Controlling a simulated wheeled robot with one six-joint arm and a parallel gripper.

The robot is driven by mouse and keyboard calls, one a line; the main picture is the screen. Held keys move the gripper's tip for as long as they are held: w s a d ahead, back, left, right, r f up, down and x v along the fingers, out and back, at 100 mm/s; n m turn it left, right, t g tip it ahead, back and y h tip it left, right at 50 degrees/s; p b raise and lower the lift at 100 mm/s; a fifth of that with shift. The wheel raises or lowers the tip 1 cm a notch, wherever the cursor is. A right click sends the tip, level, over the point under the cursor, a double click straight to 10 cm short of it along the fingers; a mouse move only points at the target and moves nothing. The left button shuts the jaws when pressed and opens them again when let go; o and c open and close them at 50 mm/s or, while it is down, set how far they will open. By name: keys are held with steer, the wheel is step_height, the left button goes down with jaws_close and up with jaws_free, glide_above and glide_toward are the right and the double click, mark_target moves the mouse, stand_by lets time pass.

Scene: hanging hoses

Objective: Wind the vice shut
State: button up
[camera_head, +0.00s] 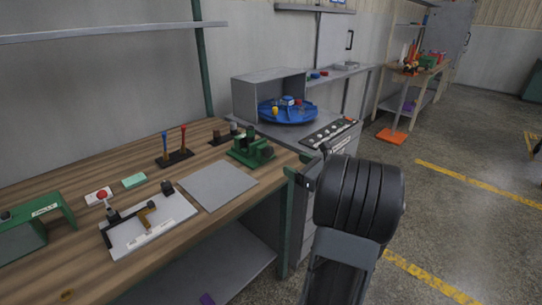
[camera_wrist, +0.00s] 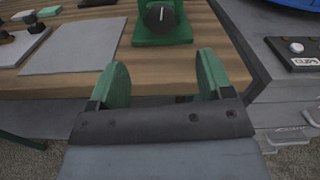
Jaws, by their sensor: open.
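The green vice (camera_head: 250,150) stands on the wooden workbench near its right end in the head view. In the wrist view its green body (camera_wrist: 162,32) is at the top, with a round black knob (camera_wrist: 159,17) bearing a white mark facing me. The top of the vice is cut off there, so I cannot tell how far apart its jaws are. My gripper (camera_wrist: 161,68) is open and empty, its two green fingers apart. It is in front of the bench edge, below the knob in the picture and not touching it. In the head view my arm hides most of the gripper.
A grey plate (camera_head: 217,184) lies left of the vice. A white board with a toggle clamp (camera_head: 148,222), two levers (camera_head: 175,147) and a green box-like device (camera_head: 35,228) are farther left. A blue round tray (camera_head: 288,111) and a switch panel (camera_head: 329,131) are on the right cabinet.

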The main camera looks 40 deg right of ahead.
mark_target(270, 152)
steer(key=w, duration=0.3)
steer(key=w+a, duration=0.1)
steer(key=w, duration=0.3)
steer(key=w+a, duration=0.1)
steer(key=w, duration=0.3)
steer(key=shift+w, duration=0.1)
steer(key=shift+c, duration=0.5)
steer(key=c, duration=0.8)
steer(key=shift+m, duration=0.3)
